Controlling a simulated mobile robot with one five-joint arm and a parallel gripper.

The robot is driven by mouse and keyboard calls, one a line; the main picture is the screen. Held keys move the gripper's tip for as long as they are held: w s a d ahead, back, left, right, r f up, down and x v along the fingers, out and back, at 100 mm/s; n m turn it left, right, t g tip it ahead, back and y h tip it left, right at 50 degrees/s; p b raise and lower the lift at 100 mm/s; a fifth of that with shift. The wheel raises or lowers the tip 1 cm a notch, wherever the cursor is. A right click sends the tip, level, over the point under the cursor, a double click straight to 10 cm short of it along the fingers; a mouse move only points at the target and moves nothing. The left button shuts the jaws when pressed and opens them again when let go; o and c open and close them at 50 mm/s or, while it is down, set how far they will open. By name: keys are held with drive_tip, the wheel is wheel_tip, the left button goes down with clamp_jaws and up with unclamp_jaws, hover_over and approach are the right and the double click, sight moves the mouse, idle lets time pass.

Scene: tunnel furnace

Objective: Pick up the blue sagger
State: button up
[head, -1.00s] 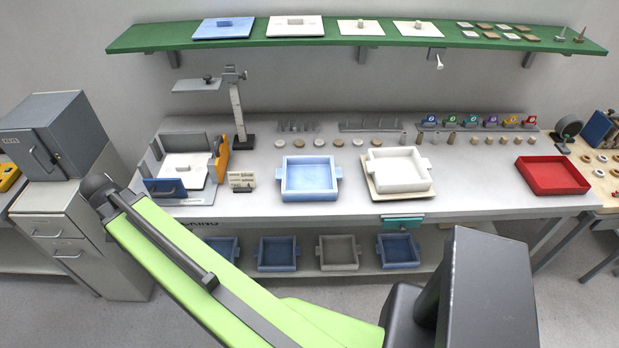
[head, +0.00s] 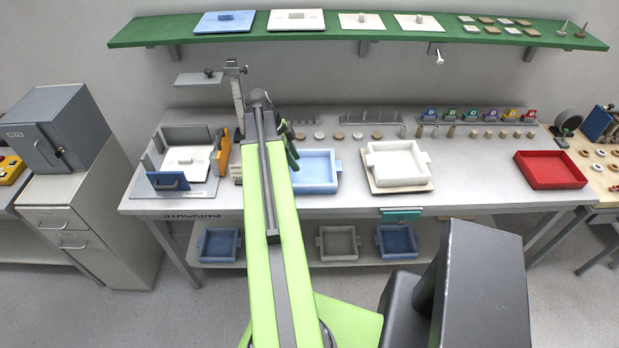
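A light blue sagger (head: 319,181), a square open tray with side lugs, sits on the bench, with its left side hidden behind my arm. My gripper (head: 292,154) is over the bench at the sagger's left side, mostly hidden behind my green arm. Only a dark and green part of it shows, and I cannot tell whether it touches the sagger or how its fingers stand. Darker blue saggers stand on the shelf below, one at the left (head: 218,245) and one at the right (head: 398,241).
A white sagger (head: 397,164) on a board stands right of the blue one, and a red tray (head: 551,170) farther right. A press-like fixture (head: 185,165) is at the left. Small discs line the back. A green shelf (head: 343,33) hangs above.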

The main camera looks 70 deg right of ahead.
drive_tip(key=b, duration=0.7)
approach(311, 184)
drive_tip(key=x, duration=0.4)
drive_tip(key=shift+w+a+f, duration=0.15)
drive_tip(key=shift+a+f, duration=0.1)
drive_tip(key=shift+f, duration=0.05)
drive_tip(key=shift+d+f, duration=0.1)
drive_tip(key=shift+f, duration=0.2)
drive_tip(key=shift+s, duration=0.25)
drive_tip(key=b+x, duration=0.5)
drive_tip(key=shift+s+d+f, duration=0.1)
drive_tip(key=shift+d, duration=0.05)
clamp_jaws()
